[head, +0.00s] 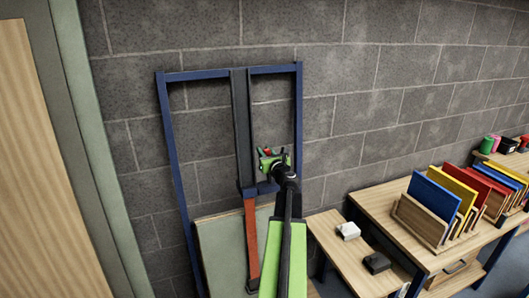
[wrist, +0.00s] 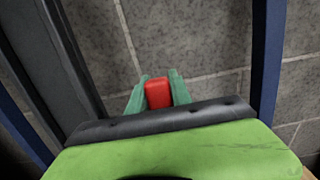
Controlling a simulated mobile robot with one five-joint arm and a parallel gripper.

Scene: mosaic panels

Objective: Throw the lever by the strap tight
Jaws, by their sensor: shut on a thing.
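My gripper (head: 273,160) is in front of the blue frame, just right of its dark upright. In the wrist view the green fingers (wrist: 158,92) are shut on a red block-like grip (wrist: 158,96), which I take to be the lever's handle. Only a bit of red shows at the fingers in the head view; the rest of the lever is hidden behind my gripper and arm. I cannot tell how tight the strap is.
The blue frame (head: 170,135) with its dark upright (head: 242,125) stands against the grey block wall. At right, a low wooden bench holds a white block (head: 348,230) and a black block (head: 376,262). A table beyond holds coloured boards (head: 432,195) in wooden racks.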

